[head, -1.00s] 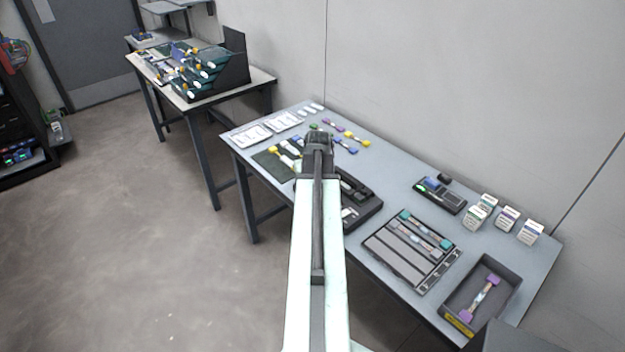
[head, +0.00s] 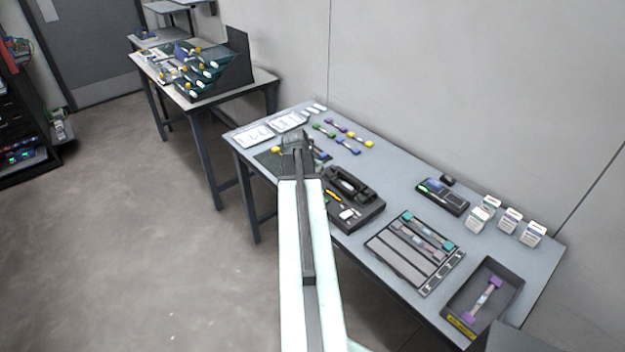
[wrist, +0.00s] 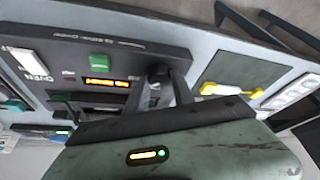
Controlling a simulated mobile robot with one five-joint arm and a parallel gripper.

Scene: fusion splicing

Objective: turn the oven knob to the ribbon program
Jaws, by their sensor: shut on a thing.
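In the wrist view, a dark panel marked OVEN (wrist: 32,64) fills the left and middle. The knob's pointer and the small program labels cannot be read. In the head view my gripper (head: 298,150) is over the left part of the table, beside the black splicer case (head: 352,203); my arm hides the knob there.
In the head view, a grey slotted tray (head: 378,250) and a dark bin (head: 512,283) stand to the right on the table (head: 400,185). White boxes (head: 508,220) stand near the wall. A yellow-ended piece (wrist: 232,90) lies beside the panel.

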